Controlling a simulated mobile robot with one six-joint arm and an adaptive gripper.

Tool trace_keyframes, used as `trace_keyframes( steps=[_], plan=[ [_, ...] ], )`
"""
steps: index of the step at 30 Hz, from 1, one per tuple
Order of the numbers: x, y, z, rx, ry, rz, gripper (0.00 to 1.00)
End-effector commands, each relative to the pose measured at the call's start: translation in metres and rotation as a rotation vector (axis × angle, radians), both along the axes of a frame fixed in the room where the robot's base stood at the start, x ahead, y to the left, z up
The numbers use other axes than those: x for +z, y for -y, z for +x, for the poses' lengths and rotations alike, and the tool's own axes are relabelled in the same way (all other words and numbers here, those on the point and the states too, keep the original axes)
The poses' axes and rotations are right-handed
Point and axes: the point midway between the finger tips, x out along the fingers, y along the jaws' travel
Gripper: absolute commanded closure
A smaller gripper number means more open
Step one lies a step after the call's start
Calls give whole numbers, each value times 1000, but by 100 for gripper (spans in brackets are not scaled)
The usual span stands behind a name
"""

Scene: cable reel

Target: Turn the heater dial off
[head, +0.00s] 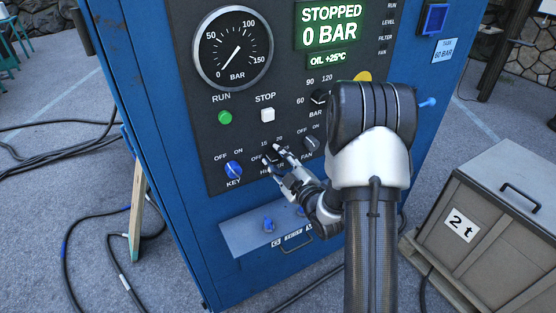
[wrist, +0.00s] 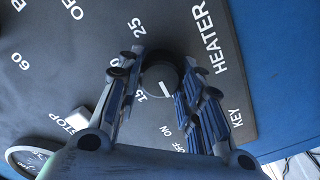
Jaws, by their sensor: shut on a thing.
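The heater dial (wrist: 157,78) is a dark round knob with a white mark on the control panel, above the HEATER label in the panel's own lettering. My gripper (wrist: 162,58) has one finger on each side of the dial and is shut on it. The white mark points down and right in the wrist view; the label it points at cannot be told. The 15 and 25 labels show beside the dial, and a finger covers part of the scale. In the head view my gripper (head: 272,159) reaches the panel from the lower right and partly hides the dial.
The blue key switch (head: 233,170) is left of the dial and the fan switch (head: 312,143) is right. The green RUN button (head: 225,117) and white STOP button (head: 267,115) are above. A grey shelf (head: 240,233) juts out below. The display (head: 331,25) reads STOPPED, 0 BAR.

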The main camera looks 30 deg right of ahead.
Motion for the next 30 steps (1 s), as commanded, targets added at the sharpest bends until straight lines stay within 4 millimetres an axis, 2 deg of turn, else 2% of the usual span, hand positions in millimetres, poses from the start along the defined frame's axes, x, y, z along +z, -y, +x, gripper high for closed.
trace_keyframes(
  steps=[20,21,30],
  plan=[
    [0,0,0,1,3,-70,90],
    [0,0,0,1,3,-70,66],
    [0,0,0,1,3,-69,46]
  ],
)
